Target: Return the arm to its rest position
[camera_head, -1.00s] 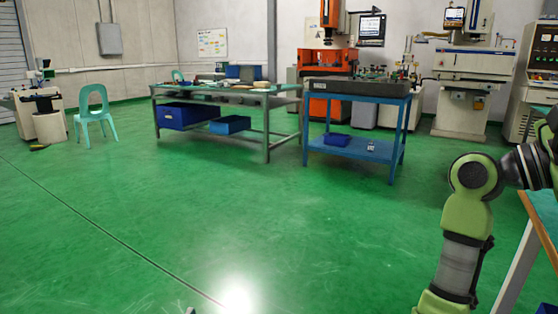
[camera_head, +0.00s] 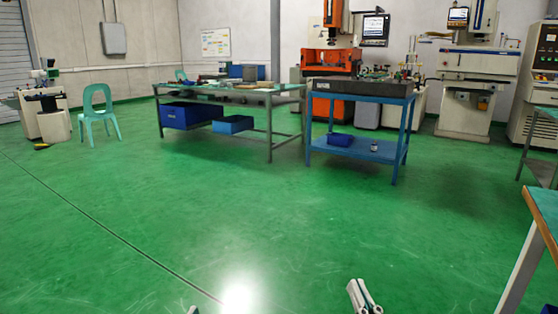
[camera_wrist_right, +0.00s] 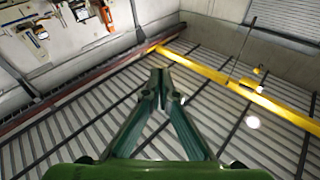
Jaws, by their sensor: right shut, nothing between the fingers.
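My right gripper (camera_head: 357,285) shows at the bottom edge of the head view, right of the middle, pointing up with its light fingertips together. In the right wrist view my right gripper (camera_wrist_right: 165,75) has its two green fingers converging at the tips, with nothing between them. Behind them is the ribbed ceiling, so the gripper points upward. My right arm's links are out of the head view. A small tip of my left gripper (camera_head: 192,310) just shows at the bottom edge; the rest is cut off.
A table corner (camera_head: 545,215) stands close at the right edge. A blue workbench (camera_head: 358,148) and a green-topped bench (camera_head: 215,90) stand farther back, with a green chair (camera_head: 98,115) to the left. Machines line the back wall. The green floor (camera_head: 240,210) ahead is clear.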

